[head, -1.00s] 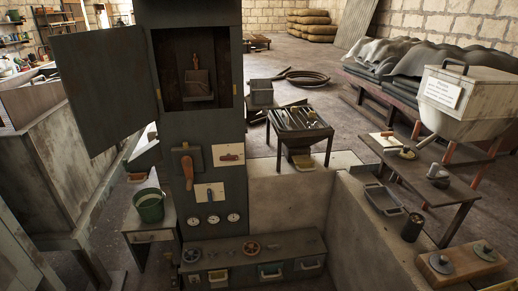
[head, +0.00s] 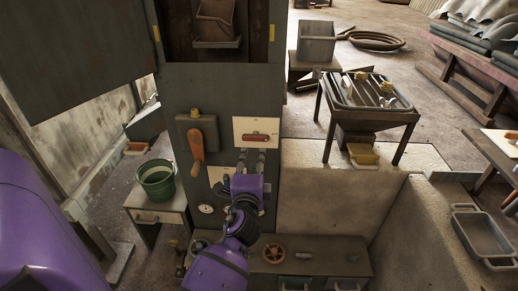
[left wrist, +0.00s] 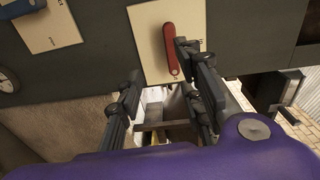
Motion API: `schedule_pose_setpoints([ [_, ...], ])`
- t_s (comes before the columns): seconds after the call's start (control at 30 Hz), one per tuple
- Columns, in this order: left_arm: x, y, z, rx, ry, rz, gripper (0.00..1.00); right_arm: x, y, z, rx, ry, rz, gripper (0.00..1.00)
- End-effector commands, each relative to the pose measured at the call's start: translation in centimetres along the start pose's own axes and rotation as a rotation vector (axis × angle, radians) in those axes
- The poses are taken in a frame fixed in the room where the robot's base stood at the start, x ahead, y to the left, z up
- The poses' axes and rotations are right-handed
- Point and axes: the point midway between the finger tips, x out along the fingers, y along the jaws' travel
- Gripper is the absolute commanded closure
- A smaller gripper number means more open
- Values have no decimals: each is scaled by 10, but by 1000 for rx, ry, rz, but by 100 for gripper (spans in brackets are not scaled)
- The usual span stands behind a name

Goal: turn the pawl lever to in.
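A red lever (head: 256,136) lies nearly level on a white plate on the dark cabinet front. The left wrist view shows this red lever (left wrist: 170,50) and its plate (left wrist: 145,40) with small marks I cannot read. An orange-handled lever (head: 197,146) hangs down on a dark plate to its left. I cannot tell from labels which is the pawl lever. My left gripper (head: 251,160) is just below the red lever, fingers apart and empty. In the left wrist view the gripper (left wrist: 158,64) has its right finger close beside the red lever; contact is unclear. My right gripper is out of view.
A lower pale plate (head: 218,177) and gauges (head: 206,209) are partly hidden by my arm. A green bucket (head: 156,180) stands on a small table at left. Handwheels (head: 273,253) sit on the low bench. A tool table (head: 369,108) and concrete wall stand right.

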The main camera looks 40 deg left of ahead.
Motion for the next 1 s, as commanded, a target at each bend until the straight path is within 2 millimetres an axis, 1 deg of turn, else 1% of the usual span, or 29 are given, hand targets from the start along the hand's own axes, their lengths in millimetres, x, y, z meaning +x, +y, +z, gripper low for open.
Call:
schedule_pose_setpoints([
  [0.03,6,-4,-1,18,-10,-15,66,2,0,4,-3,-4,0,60],
  [0.1,13,-11,-1,35,-18,-31,66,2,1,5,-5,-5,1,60],
  [0.2,24,-17,-2,43,-21,-39,66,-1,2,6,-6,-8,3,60],
  [0.5,71,-19,-1,40,-20,-38,66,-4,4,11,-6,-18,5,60],
  [0.6,81,-18,0,40,-20,-37,66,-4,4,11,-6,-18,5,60],
  [0.77,89,-18,0,40,-20,-36,66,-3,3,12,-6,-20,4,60],
  [0.97,89,-18,0,39,-20,-36,66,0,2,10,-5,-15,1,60],
  [1.0,89,-18,0,39,-20,-36,67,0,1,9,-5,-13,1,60],
])
